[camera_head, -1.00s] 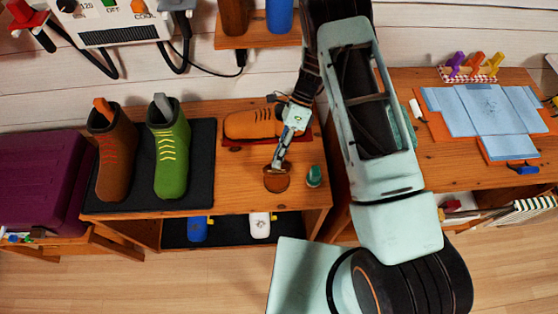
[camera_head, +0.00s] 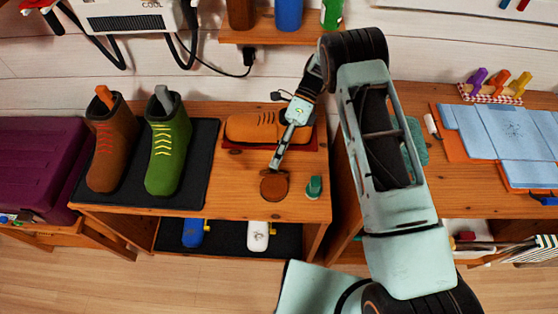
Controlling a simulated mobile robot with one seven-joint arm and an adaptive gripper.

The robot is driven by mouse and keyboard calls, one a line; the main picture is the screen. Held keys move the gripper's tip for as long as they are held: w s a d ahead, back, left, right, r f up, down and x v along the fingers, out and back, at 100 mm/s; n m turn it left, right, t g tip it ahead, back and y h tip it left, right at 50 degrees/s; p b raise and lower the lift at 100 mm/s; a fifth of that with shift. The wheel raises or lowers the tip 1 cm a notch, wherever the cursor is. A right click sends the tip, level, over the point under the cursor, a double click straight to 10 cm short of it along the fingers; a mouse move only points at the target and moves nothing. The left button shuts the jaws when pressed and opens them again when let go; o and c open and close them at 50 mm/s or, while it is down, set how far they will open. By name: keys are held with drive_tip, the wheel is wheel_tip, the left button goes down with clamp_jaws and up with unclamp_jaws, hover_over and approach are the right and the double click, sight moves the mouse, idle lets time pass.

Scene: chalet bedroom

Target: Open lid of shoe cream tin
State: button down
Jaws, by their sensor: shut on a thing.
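The shoe cream tin (camera_head: 273,187) is a small round reddish-brown tin near the front of the wooden bench. My gripper (camera_head: 275,169) comes down from behind and is shut at the tin's far edge. The fingertips are small in this view. I cannot tell whether they hold the lid alone, and no gap between lid and tin can be made out.
A green-capped item (camera_head: 314,187) stands just right of the tin. A brown boot (camera_head: 108,150) and a green boot (camera_head: 167,152) stand on a black mat (camera_head: 210,140) to the left.

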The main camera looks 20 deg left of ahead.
drive_tip(key=shift+w+d+b, duration=0.1)
drive_tip(key=shift+b, duration=0.25)
idle(0.5)
drive_tip(key=c, duration=2)
unclamp_jaws()
drive_tip(key=shift+o, duration=0.2)
drive_tip(key=shift+r+p, duration=0.15)
drive_tip(key=shift+p, duration=0.15)
